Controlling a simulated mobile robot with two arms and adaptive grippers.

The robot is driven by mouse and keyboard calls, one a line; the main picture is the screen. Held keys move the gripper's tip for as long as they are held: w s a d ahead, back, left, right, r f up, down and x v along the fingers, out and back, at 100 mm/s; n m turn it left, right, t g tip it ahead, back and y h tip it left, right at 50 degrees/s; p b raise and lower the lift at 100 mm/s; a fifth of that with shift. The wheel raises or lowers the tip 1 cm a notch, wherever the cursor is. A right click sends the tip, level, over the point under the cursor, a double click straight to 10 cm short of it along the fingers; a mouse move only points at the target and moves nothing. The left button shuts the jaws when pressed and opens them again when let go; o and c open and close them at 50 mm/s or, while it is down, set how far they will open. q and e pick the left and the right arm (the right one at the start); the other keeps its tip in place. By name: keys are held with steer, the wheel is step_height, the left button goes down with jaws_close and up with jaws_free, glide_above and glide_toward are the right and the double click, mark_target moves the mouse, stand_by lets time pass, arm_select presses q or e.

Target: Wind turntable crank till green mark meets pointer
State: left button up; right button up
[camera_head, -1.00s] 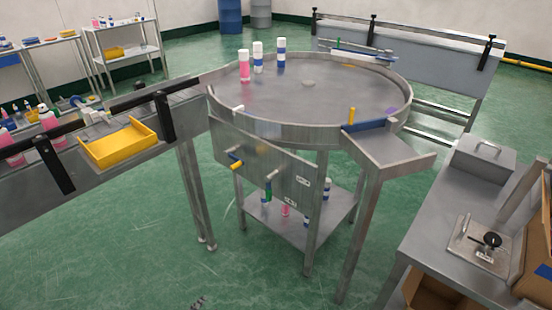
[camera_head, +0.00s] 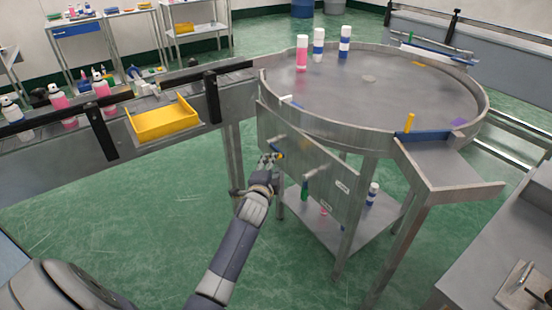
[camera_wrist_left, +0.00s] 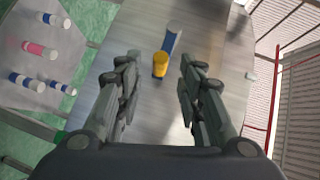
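The round metal turntable (camera_head: 400,105) stands right of centre. On its front panel (camera_head: 330,172) is a crank with a yellow knob (camera_head: 279,156); the knob also shows in the wrist view (camera_wrist_left: 160,65) at the end of a short metal arm (camera_wrist_left: 174,38). My left gripper (camera_head: 271,160) is at the crank. In the wrist view its fingers (camera_wrist_left: 159,62) are spread, with the knob in the gap and clear space on both sides. A small white piece (camera_head: 287,99) sits at the turntable's near left rim. My right gripper is out of view.
Three capped bottles (camera_head: 319,46) stand on the turntable's far left. A conveyor with a yellow tray (camera_head: 163,122) adjoins at left. Bottles stand on the lower shelf (camera_head: 345,240).

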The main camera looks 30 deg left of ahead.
mark_target(273, 149)
arm_select(q)
steer(key=shift+x, duration=2.95)
